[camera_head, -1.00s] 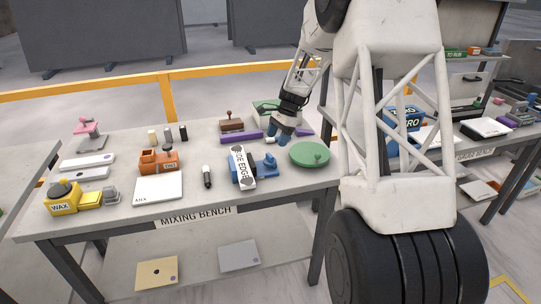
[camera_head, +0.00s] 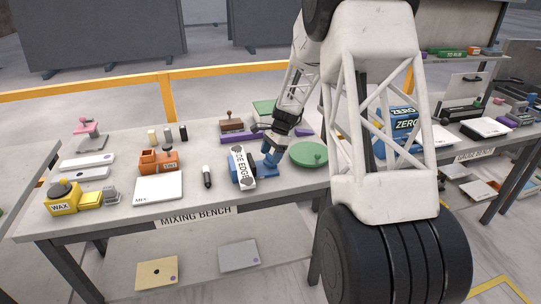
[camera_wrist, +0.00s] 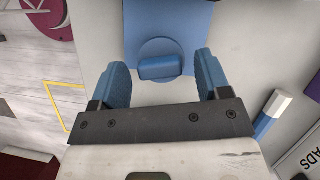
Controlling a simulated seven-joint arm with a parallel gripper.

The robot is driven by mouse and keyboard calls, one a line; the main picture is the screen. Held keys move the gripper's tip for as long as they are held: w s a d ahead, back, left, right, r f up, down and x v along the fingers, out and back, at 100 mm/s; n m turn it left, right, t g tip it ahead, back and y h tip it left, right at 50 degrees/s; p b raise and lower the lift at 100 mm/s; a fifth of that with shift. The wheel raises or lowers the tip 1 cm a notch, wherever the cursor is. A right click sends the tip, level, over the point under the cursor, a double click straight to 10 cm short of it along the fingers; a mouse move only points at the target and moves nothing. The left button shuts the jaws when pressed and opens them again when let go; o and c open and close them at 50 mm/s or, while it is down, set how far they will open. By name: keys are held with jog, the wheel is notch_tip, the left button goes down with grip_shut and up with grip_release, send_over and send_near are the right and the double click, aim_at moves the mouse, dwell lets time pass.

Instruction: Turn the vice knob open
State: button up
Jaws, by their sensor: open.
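My gripper (camera_wrist: 160,62) is open, with one blue finger on each side of the knob and visible gaps between. In the head view my gripper (camera_head: 271,158) is at the right end of the vice, largely covering the knob.
A green round plate (camera_head: 308,154) lies close right of my gripper. A black-and-white marker (camera_head: 207,177) stands left of the vice. A purple bar (camera_head: 240,136) and brown block (camera_head: 231,125) lie behind. The wrist view shows a blue-and-white stick (camera_wrist: 272,113) at right.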

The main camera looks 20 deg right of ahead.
jog(key=shift+a+f, duration=0.1)
jog(key=shift+f, duration=0.1)
jog(key=shift+c, duration=0.3)
jog(key=c, duration=0.9)
jog(key=shift+o, duration=0.2)
jog(key=shift+f+n, duration=0.1)
jog(key=shift+n, duration=0.2)
jog(key=n+g, duration=0.1)
jog(key=n, duration=0.2)
jog(key=n+g+h, duration=0.1)
jog(key=n, duration=0.2)
jog(key=shift+a, duration=0.1)
jog(key=n+h, duration=0.1)
jog(key=n, duration=0.2)
jog(key=n+g+h, duration=0.1)
jog(key=n, duration=0.2)
jog(key=shift+a+n+h, duration=0.1)
jog(key=shift+n+h, duration=0.2)
jog(key=shift+f, duration=0.1)
